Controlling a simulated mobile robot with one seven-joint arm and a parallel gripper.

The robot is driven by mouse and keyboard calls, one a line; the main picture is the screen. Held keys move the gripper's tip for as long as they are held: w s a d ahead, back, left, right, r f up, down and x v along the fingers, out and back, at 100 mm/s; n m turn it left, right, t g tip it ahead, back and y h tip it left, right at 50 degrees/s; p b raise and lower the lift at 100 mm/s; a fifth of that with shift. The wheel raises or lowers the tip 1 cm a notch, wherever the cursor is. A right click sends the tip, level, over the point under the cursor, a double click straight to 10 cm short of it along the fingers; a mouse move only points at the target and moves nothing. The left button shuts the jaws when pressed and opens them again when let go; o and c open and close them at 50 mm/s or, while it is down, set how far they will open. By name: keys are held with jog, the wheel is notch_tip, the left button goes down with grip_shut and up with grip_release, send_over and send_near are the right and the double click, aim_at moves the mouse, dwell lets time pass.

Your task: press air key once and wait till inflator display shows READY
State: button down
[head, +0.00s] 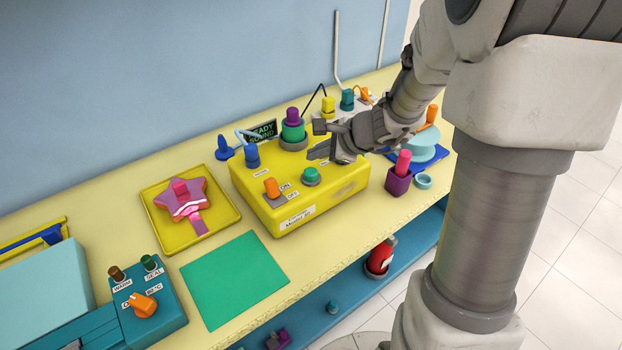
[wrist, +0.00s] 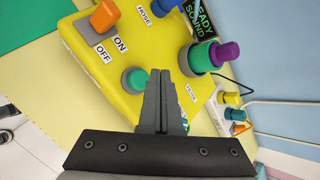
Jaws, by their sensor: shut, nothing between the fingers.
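The yellow inflator box (head: 342,187) stands on the table. Its dark display (head: 262,131) shows green text whose top line reads READY; the lower line is hard to read. The display also shows, cut off, in the wrist view (wrist: 204,22). A round green key (head: 311,174) sits on the inflator's top near the front; no label for it is readable. My gripper (head: 314,152) is shut and empty above the inflator, behind the green key.
A pink star balloon (head: 181,197) lies on a yellow tray (head: 166,240). The green mat (head: 235,279) in front is bare.

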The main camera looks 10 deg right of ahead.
aim_at(310, 169)
jog(key=shift+f+b, duration=0.5)
jog(key=shift+f, duration=0.35)
jog(key=shift+f, duration=0.15)
dwell(1.3)
jog(key=shift+f+b, duration=0.3)
jog(key=shift+b, duration=0.3)
jog(key=shift+f+b, duration=0.9)
jog(key=shift+b, duration=0.1)
dwell(0.7)
jog(key=shift+r, duration=0.1)
jog(key=shift+r+p, duration=1.1)
jog(key=shift+r, duration=0.15)
notch_tip(310, 169, up, 5)
jog(key=p, duration=0.4)
jog(key=shift+r, duration=0.1)
